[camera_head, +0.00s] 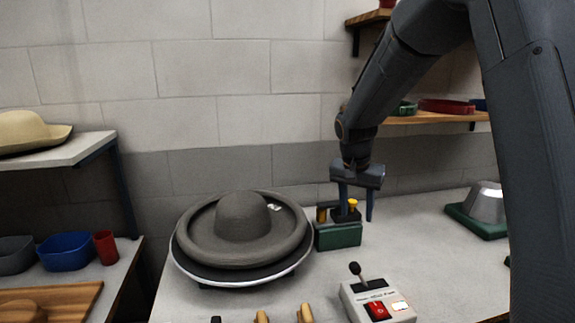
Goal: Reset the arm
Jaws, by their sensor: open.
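My gripper (356,203) hangs from my dark arm, fingers pointing down and apart. It is open, with one finger on each side of the top of a small green block (338,235) that carries dark and yellow fittings. I cannot tell whether the fingers touch it or are in front of it. A grey wide-brimmed hat (241,216) lies on a round, light-rimmed plate (253,282) just left of the gripper.
A control box (378,302) with a lever and red switch stands at the front. A metal form on a green base (489,207) is at right. Shelves (63,150) hold a straw hat (27,131) at left. A wooden shelf (425,117) is behind my arm.

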